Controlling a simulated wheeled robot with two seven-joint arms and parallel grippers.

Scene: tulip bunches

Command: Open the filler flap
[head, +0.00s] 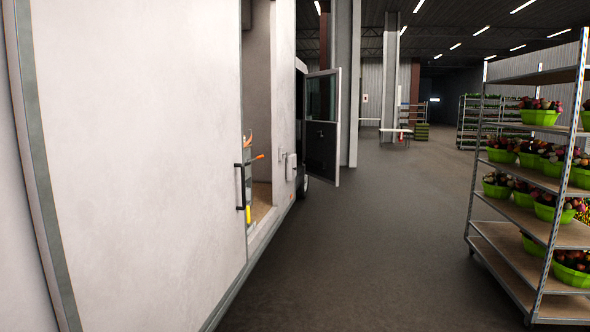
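A large white van body (140,130) fills the left of the head view, its side running away from me. A small pale panel that looks like the filler flap (291,167) sits low on the van's side, just right of a tall side opening. It is small and seen at a steep angle, and I cannot tell whether it is shut or slightly ajar. A dark handle (240,187) is on the edge of the large side panel, left of the opening. Neither of my grippers shows in this view.
A front van door (322,128) stands open beyond the flap, jutting into the aisle. A shelf trolley (510,200) with flowers in green pots (540,117) stands at right. Grey floor (370,250) between van and trolley is clear. Columns (344,90) stand farther back.

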